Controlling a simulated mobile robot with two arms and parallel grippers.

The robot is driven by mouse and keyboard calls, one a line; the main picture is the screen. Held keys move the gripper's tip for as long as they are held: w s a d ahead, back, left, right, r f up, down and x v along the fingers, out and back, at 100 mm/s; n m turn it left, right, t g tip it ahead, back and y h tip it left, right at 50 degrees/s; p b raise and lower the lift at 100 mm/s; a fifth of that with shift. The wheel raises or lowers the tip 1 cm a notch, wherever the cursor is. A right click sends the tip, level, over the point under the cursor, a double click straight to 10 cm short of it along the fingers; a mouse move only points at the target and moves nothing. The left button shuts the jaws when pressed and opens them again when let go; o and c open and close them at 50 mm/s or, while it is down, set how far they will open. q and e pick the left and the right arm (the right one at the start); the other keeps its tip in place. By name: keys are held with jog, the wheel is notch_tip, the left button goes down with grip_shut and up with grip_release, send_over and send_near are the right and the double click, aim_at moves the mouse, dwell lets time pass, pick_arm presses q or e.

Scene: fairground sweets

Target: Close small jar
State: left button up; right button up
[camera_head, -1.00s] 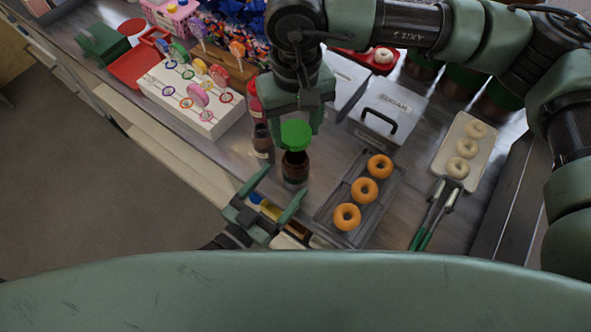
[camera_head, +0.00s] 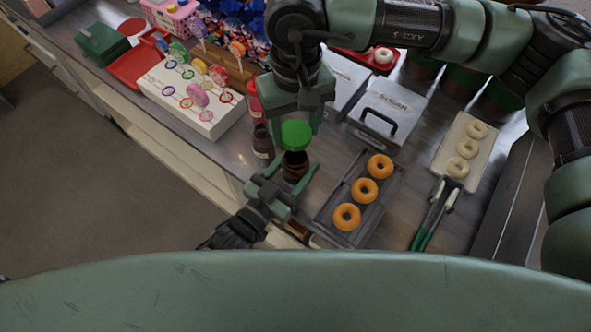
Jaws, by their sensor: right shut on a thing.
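The small jar (camera_head: 295,162) is brown and stands upright on the counter near its front edge. The green lid (camera_head: 296,135) is over the jar's mouth; I cannot tell whether it touches the rim. My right gripper (camera_head: 297,120) comes from above and is shut on the green lid. My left gripper (camera_head: 283,180) is low at the jar, with its fingers spread to either side of it. I cannot tell whether the fingers touch the jar, and they hide its lower part.
A dark tray with three doughnuts (camera_head: 365,190) is right of the jar. A brown bottle (camera_head: 263,142) stands close on the left. Behind are a sugar box (camera_head: 385,117) and a white lollipop stand (camera_head: 190,105). Tongs (camera_head: 435,215) and a pale doughnut tray (camera_head: 480,160) are farther right.

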pick_arm(q)
grip_shut()
pick_arm(e)
send_over(296, 157)
jog(key=shift+f, duration=2.5)
jog(key=shift+f, duration=0.9)
jog(key=shift+f, duration=0.55)
